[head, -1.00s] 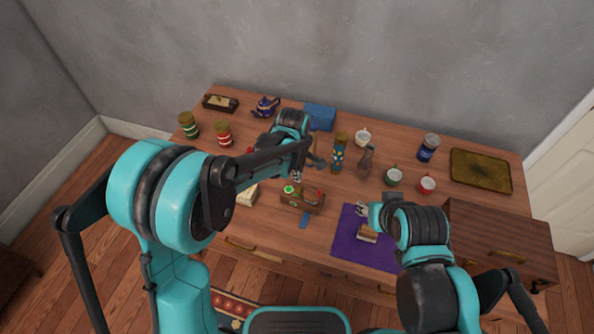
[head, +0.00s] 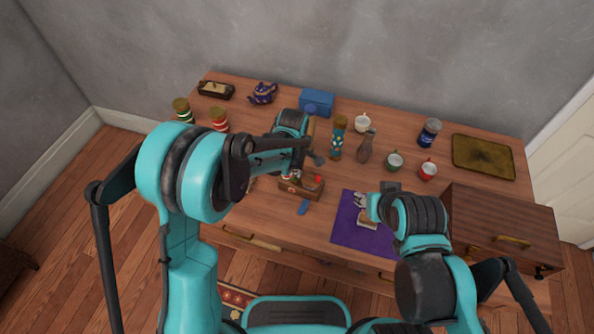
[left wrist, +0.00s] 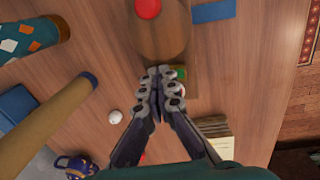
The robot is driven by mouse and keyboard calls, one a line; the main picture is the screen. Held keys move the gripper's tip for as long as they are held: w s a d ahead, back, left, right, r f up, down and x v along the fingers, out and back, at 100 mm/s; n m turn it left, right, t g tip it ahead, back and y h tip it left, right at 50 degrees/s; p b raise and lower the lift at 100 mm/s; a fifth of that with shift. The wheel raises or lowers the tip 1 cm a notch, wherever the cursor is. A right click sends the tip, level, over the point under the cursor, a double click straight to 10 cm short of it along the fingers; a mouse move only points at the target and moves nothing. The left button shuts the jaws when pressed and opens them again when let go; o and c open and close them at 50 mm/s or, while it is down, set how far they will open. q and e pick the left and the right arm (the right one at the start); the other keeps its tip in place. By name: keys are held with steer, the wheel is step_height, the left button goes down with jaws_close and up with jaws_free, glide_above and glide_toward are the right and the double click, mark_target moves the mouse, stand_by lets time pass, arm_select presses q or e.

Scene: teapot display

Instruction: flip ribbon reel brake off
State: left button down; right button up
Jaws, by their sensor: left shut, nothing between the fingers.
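The ribbon reel (head: 300,192) is a small brown wooden box on the table in the head view, with a red knob (head: 319,179) at its right end. A blue strip (head: 303,208) lies at its front. In the left wrist view the wooden piece (left wrist: 160,40), red knob (left wrist: 148,8) and blue strip (left wrist: 213,12) show at the top. My left gripper (left wrist: 162,73) is shut and empty, its tips over the box's near end beside a green patch (left wrist: 181,73); contact is unclear. My right gripper (head: 361,199) is above the purple mat; its fingers are too small to judge.
A patterned cylinder (head: 338,139) and a brown bottle (head: 366,147) stand behind the reel. Cups (head: 394,161), a blue can (head: 429,132) and a tray (head: 483,157) are right. The purple mat (head: 348,232) and a wooden chest (head: 497,226) lie right of the reel.

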arm_select(q)
steer(key=shift+s, duration=0.15)
steer(key=shift+s, duration=0.1)
steer(key=shift+s+a, duration=0.25)
steer(key=shift+s, duration=0.2)
